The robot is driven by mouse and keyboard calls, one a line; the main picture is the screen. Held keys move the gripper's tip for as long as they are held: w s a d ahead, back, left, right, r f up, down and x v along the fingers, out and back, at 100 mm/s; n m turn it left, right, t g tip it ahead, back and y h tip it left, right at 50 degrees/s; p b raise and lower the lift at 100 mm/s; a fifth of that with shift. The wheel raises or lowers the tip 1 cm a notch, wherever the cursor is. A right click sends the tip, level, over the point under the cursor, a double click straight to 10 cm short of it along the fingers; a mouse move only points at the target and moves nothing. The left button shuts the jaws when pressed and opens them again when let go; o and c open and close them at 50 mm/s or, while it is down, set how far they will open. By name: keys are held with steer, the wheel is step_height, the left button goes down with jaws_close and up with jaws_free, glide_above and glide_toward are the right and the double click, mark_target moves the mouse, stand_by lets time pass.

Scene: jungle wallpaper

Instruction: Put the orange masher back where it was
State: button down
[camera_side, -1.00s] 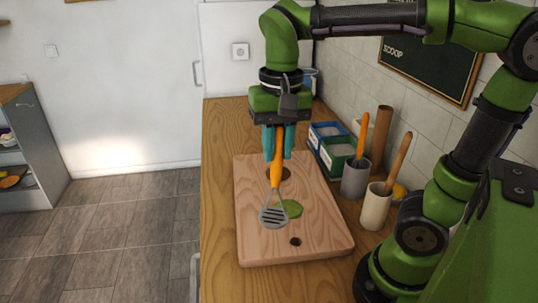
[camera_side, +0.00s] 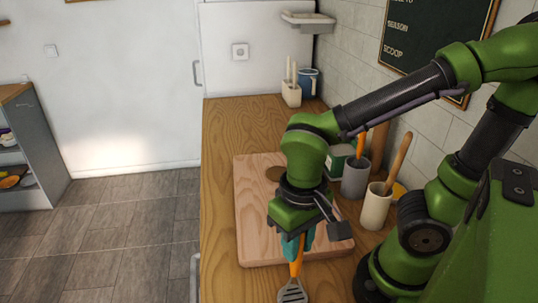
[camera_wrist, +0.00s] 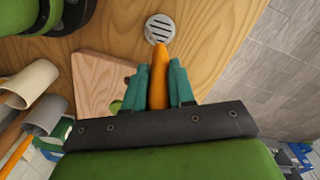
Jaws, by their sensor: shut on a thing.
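The orange masher (camera_side: 296,268) has an orange handle and a grey slotted head. My gripper (camera_side: 292,245) is shut on its handle, with teal fingers on both sides. The head (camera_side: 292,291) hangs at the bottom edge of the side view, near the front end of the cutting board (camera_side: 255,225). In the wrist view the orange handle (camera_wrist: 159,80) lies between the teal fingers (camera_wrist: 158,88), and the slotted head (camera_wrist: 160,29) shows beyond them over the wooden counter (camera_wrist: 205,35). I cannot tell whether the head touches the counter.
A white holder (camera_side: 291,93) and a blue mug (camera_side: 310,82) stand at the far end. The counter left of the board (camera_side: 218,170) is clear.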

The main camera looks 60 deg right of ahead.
steer(key=shift+f, duration=0.2)
steer(key=c, duration=1.4)
jaws_free()
steer(key=shift+f, duration=0.1)
steer(key=o, duration=0.4)
steer(key=shift+o, duration=0.2)
step_height(320, 180, up, 12)
steer(key=shift+f, duration=0.1)
steer(key=shift+r, duration=0.2)
steer(key=w+d+f+t+y, duration=0.2)
steer(key=w+d+t, duration=0.4)
steer(key=d, duration=0.3)
steer(key=shift+w+d+f+t, duration=0.15)
steer(key=shift+d+f+t, duration=0.15)
steer(key=shift+d+t, duration=0.15)
